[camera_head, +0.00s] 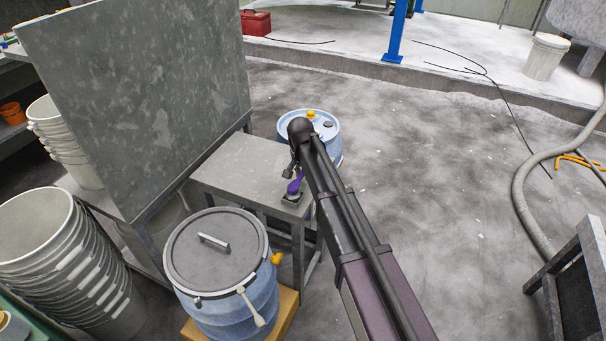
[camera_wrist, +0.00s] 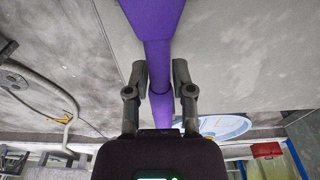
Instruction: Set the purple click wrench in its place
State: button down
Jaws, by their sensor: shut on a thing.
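The purple click wrench (camera_wrist: 158,55) runs through the middle of the wrist view, between the two fingers of my gripper (camera_wrist: 159,85). My gripper is shut on it. In the head view a short purple part of the wrench (camera_head: 294,186) shows beside my arm, just above a small dark green block (camera_head: 292,199) at the front corner of the grey table (camera_head: 238,166). I cannot tell whether the wrench touches the block. My arm hides most of the wrench and the gripper in the head view.
A blue lidded pail (camera_head: 222,262) stands in front of the table, and a blue drum (camera_head: 326,122) stands behind it. A tall grey panel (camera_head: 140,85) rises at the left. Stacked white buckets (camera_head: 60,262) stand front left. The floor (camera_head: 430,150) right of my arm is mostly clear.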

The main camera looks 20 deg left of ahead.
jog(key=shift+f, duration=0.3)
jog(key=shift+c, duration=2)
grip_release()
jog(key=shift+r, duration=0.2)
